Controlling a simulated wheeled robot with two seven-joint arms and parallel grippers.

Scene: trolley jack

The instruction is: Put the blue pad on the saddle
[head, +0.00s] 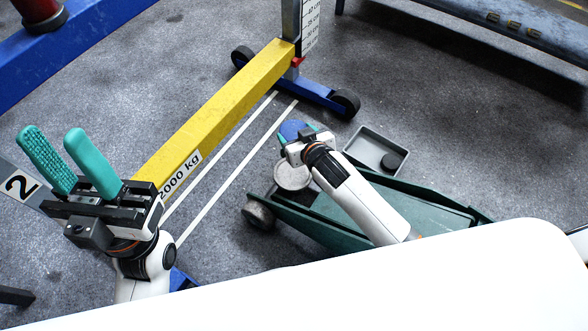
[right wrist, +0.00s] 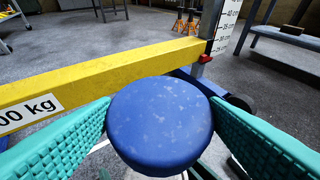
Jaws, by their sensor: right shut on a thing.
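The blue pad (right wrist: 160,125) is a thick round disc, held between the teal ribbed fingers of my right gripper (right wrist: 160,106). In the head view the pad (head: 291,129) shows partly behind my gripper, and its height is hard to judge. The saddle (head: 291,178) is a pale grey disc on the green trolley jack (head: 342,212), partly covered by my right gripper and arm. The pad appears just beyond the saddle in the picture, not over its visible face. My left gripper (head: 53,133) is open and empty at the far left.
A yellow beam (head: 220,100) marked 2000 kg runs diagonally between my grippers, on a wheeled blue base (head: 318,95). A grey tray (head: 366,146) with a dark round piece (head: 391,162) lies right of my right gripper. White floor lines cross between beam and jack.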

